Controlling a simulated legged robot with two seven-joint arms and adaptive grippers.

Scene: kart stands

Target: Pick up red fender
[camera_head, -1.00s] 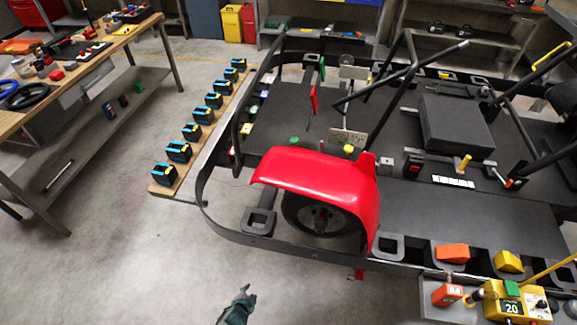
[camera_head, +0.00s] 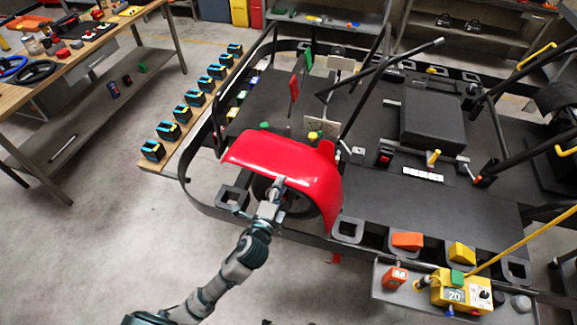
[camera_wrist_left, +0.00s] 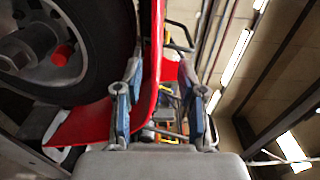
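The red fender (camera_head: 280,160) arches over a wheel (camera_head: 297,203) at the near left of the kart stand. My left gripper (camera_head: 277,190) reaches up from the bottom to the fender's near edge, in front of the wheel. In the left wrist view the two fingers (camera_wrist_left: 160,78) are spread apart. The edge of the red fender (camera_wrist_left: 153,55) runs between them, with the tire (camera_wrist_left: 95,45) to the left. Contact between the fingers and the fender cannot be made out. My right gripper is not in view.
A yellow control box (camera_head: 462,292) stands on a ledge at the lower right, with a yellow pole rising from it. A wooden rail (camera_head: 185,137) with several black-blue blocks lies left of the kart frame. A workbench (camera_head: 92,62) is at far left. The floor at lower left is clear.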

